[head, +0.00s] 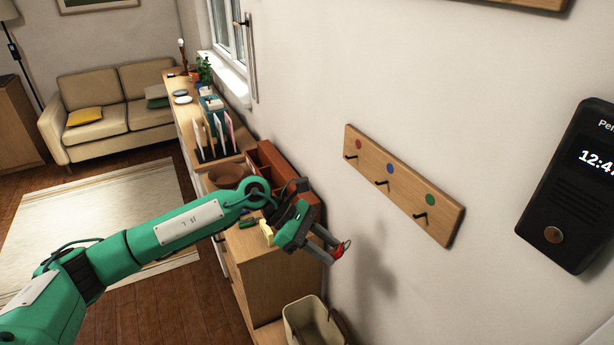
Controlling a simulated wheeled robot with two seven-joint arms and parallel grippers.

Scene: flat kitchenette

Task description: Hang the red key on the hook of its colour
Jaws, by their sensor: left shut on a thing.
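The wooden hook board (401,186) is fixed on the white wall. It has three dark hooks, with a red dot (358,144) above the left hook, a blue dot (390,168) above the middle one and a green dot (430,199) above the right one. The hook under the red dot (351,157) looks empty. My left gripper (337,250) is below and left of the board, apart from it. It is shut on the red key (338,251), of which only a small red part shows between the fingertips. My right gripper is not in view.
A wooden cabinet (268,270) stands along the wall under my left arm, with a brown bowl (226,175), a reddish-brown box (268,160) and a file rack (212,145) on it. A beige bin (312,322) is below. A black wall device (578,185) hangs right of the board.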

